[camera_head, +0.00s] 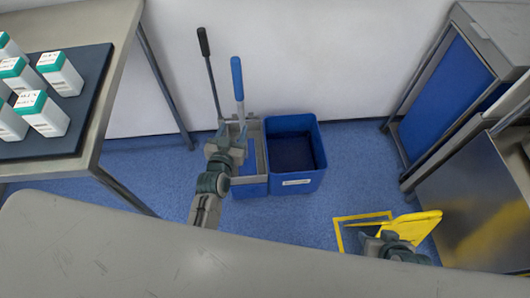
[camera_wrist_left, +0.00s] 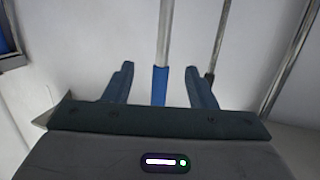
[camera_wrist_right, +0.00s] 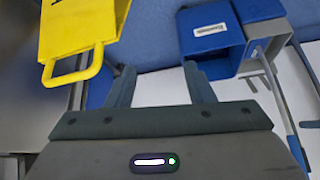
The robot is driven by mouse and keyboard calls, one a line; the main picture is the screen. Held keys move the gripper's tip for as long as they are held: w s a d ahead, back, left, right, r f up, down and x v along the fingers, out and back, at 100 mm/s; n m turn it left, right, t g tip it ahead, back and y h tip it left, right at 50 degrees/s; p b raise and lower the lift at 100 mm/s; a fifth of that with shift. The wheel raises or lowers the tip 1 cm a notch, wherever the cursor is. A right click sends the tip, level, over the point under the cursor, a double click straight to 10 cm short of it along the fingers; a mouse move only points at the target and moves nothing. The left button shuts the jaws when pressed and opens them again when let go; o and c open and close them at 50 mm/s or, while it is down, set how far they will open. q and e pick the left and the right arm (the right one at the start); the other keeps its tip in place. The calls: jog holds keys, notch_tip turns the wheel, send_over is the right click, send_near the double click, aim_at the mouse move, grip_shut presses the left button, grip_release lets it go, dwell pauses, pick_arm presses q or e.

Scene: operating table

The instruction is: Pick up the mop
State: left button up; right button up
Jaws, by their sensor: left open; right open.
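The mop's handle, a pole with a blue grip (camera_head: 237,78), stands upright at the blue bucket unit against the wall. A second pole with a black grip (camera_head: 203,42) stands just left of it. My left gripper (camera_head: 232,124) is open in front of the unit. In the left wrist view, the blue grip (camera_wrist_left: 160,85) shows between its spread fingers (camera_wrist_left: 160,70), and the black-gripped pole (camera_wrist_left: 210,85) is outside them. Whether the fingers touch the mop cannot be told. The mop head is hidden. My right gripper (camera_wrist_right: 158,78) is open and empty, near the yellow floor sign.
The blue bucket (camera_head: 295,155) stands right of the poles. A yellow floor sign (camera_head: 415,226) is at the lower right. A metal table (camera_head: 100,30) with boxes is at the left, a grey surface (camera_head: 130,250) in front, and metal carts (camera_head: 490,190) at the right.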

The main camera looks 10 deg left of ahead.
pick_arm(q)
jog(key=t, duration=0.2)
send_near(238, 94)
jog(key=shift+y, duration=0.3)
jog(key=w, duration=0.1)
jog(key=w+p, duration=0.1)
jog(key=w, duration=0.2)
jog(key=shift+w+d+f, duration=0.15)
jog(key=shift+w+f, duration=0.1)
jog(key=shift+f, duration=0.05)
jog(key=shift+w, duration=0.95)
jog(key=w, duration=0.2)
jog(key=w+b, duration=0.1)
jog(key=w, duration=0.1)
jog(key=shift+r, duration=0.35)
jog(key=shift+w, duration=0.55)
jog(key=shift+r, duration=0.15)
grip_shut()
pick_arm(e)
jog(key=r, duration=0.2)
jog(key=s+r, duration=0.1)
jog(key=r, duration=0.1)
jog(key=shift+a+r, duration=0.15)
jog(key=shift+r, duration=0.05)
